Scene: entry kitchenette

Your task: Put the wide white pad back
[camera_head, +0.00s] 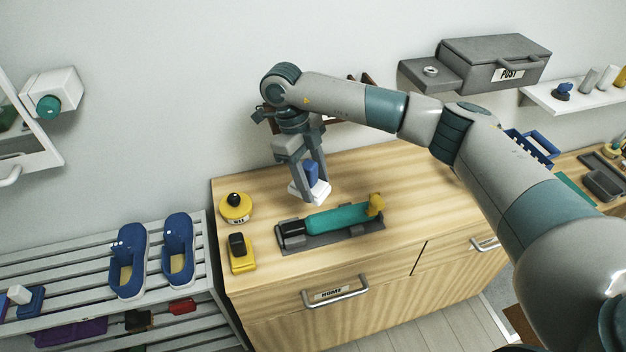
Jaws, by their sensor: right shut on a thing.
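The wide white pad (322,193) is white with a blue upright grip (311,172). It is at the back of the wooden cabinet top (400,192). My right gripper (315,178) points down and is shut on the blue grip. I cannot tell whether the pad touches the cabinet top or hangs just above it. My left gripper is not in view.
A dark tray (288,248) with a teal tool (335,220) lies in front of the pad. A round yellow piece (235,208) and a yellow block with a black grip (241,254) stand left. The cabinet top's right side is clear. A grey post box (490,62) hangs behind.

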